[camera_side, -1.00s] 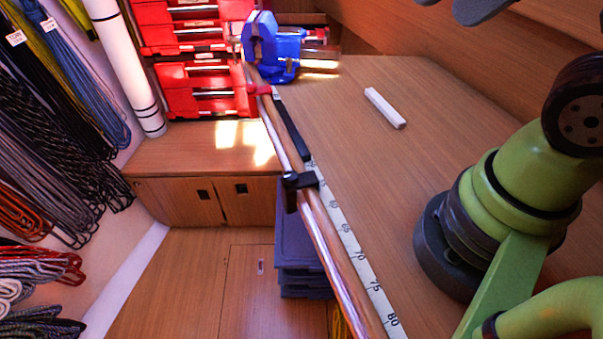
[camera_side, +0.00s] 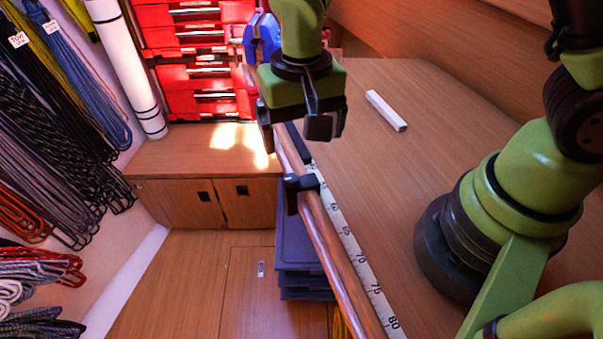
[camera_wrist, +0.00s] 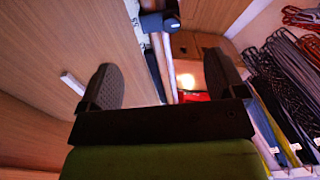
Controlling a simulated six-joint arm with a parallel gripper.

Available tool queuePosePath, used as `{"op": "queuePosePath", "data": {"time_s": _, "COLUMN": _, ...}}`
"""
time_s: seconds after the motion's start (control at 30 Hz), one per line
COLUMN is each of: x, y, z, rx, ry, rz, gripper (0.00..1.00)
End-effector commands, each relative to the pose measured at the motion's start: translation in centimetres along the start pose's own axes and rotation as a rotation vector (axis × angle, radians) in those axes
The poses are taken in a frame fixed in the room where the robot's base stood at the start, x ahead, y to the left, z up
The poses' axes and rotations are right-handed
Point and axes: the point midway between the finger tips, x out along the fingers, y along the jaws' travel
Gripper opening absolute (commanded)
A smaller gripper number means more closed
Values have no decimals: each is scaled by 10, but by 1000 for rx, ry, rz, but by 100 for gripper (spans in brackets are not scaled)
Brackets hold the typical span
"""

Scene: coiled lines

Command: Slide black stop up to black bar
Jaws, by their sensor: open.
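The black stop (camera_side: 300,190) sits on the wooden rail (camera_side: 323,240) along the table's edge, in the side view. The black bar (camera_side: 299,143) lies beside the rail, farther back than the stop; its far part is hidden behind my gripper. A stretch of rail separates the stop from the near end of the bar. My gripper (camera_side: 292,128) is open and empty over the bar's far part, its fingers apart to either side of the rail line. In the wrist view both fingers of my gripper (camera_wrist: 163,80) are spread, and the stop (camera_wrist: 160,22) shows at the top.
A white scale strip (camera_side: 350,245) runs along the table next to the rail. A white block (camera_side: 386,110) lies on the open tabletop to the right. A blue vise (camera_side: 262,38) and red drawers (camera_side: 200,90) stand at the back. Coiled lines hang at the left.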

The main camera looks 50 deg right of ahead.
Motion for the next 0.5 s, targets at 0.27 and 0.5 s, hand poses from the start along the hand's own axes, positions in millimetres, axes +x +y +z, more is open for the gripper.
{"op": "queuePosePath", "data": {"time_s": 0.27, "x": 42, "y": 1, "z": 1, "rx": -1, "ry": -7, "rz": 7, "gripper": 89}}
{"op": "queuePosePath", "data": {"time_s": 0.5, "x": 82, "y": 1, "z": 1, "rx": 1, "ry": -5, "rz": 3, "gripper": 89}}
